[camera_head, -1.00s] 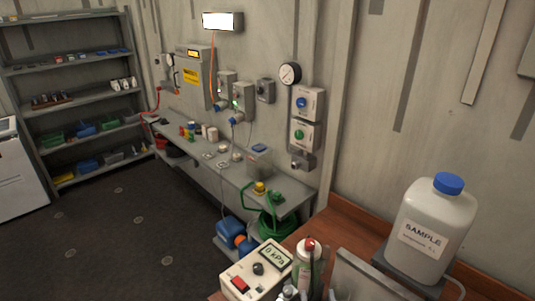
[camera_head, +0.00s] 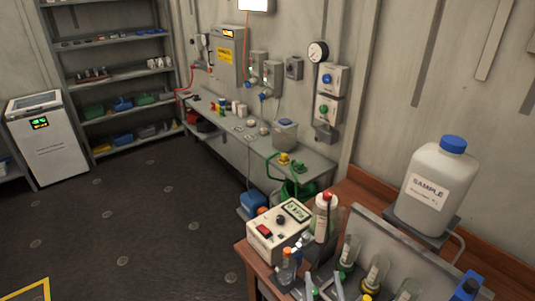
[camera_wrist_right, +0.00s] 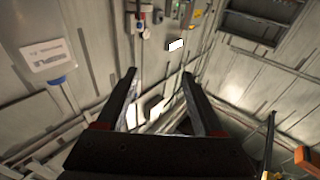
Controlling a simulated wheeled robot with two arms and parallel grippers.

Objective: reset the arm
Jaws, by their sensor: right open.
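My right gripper (camera_head: 324,284) shows at the bottom of the head view, low by the front of the wooden bench, with only its grey fingertips in frame. In the right wrist view its two dark fingers (camera_wrist_right: 158,88) stand wide apart with nothing between them. The wall and ceiling area lie beyond them. My left gripper is in neither view.
A white SAMPLE bottle (camera_head: 436,187) with a blue cap stands at the right; it appears upside down in the wrist view (camera_wrist_right: 42,48). A meter box (camera_head: 279,232), small bottles and glass vessels crowd the bench near my right gripper. Open floor (camera_head: 130,220) lies left.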

